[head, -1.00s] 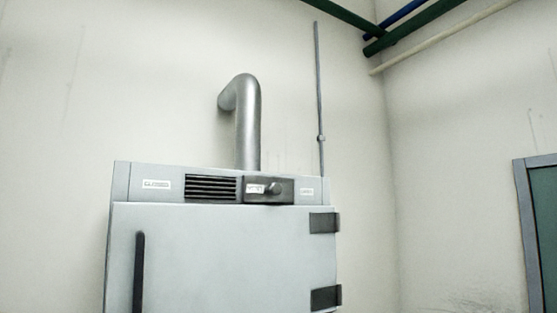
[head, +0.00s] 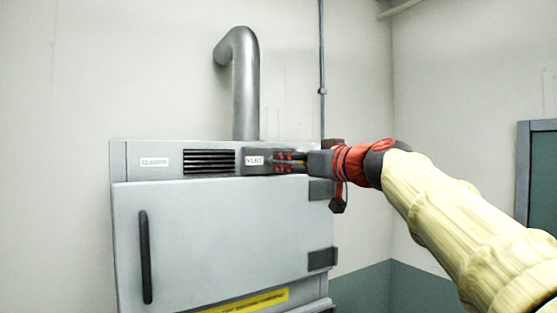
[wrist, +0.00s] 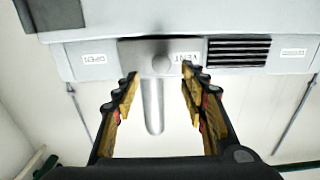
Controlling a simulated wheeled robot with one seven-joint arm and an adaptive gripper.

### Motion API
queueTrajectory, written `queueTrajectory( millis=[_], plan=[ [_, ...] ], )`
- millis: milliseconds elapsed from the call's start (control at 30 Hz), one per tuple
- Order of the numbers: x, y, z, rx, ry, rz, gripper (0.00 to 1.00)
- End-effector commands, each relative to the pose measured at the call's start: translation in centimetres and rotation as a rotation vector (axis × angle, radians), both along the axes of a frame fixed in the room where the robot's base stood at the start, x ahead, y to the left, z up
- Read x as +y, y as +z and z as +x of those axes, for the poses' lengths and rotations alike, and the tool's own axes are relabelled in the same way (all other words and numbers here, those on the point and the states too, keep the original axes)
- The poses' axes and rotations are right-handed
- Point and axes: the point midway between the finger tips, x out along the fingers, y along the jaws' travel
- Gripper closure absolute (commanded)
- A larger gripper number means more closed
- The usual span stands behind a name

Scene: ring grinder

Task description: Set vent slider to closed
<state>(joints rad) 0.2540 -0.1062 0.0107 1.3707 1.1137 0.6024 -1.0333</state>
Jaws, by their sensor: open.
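The vent slider's round knob (wrist: 161,64) sits near the middle of its dark plate (wrist: 128,56), beside the VENT label (wrist: 187,57), in the upside-down wrist view. The OPEN label (wrist: 95,59) is left of the plate there. In the head view the label at the panel's far left (head: 155,162) seems to read CLOSED. My gripper (head: 285,161) reaches the panel from the right and hides the knob there. In the wrist view its open fingers (wrist: 160,76) appear on either side of the knob; I cannot tell whether they touch it.
A black louvre (head: 209,162) is left of the VENT label. Below is the grey cabinet door (head: 220,230) with a dark vertical handle (head: 146,257) and dark hinges (head: 321,259). A silver duct pipe (head: 246,95) rises behind the panel.

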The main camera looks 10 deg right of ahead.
Motion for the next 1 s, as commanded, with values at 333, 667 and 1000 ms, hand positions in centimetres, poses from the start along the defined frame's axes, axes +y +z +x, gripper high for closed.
queueTrajectory(
  millis=[333, 667, 1000],
  plan=[
    [1.5, 0.2, 5.0, 0.002, 0.001, 0.001, 0.57],
    [2.0, 0.1, 6.6, 0.0, 0.0, 0.0, 0.57],
    [2.0, 0.1, 6.6, 0.001, 0.0, 0.001, 0.67]
  ],
)
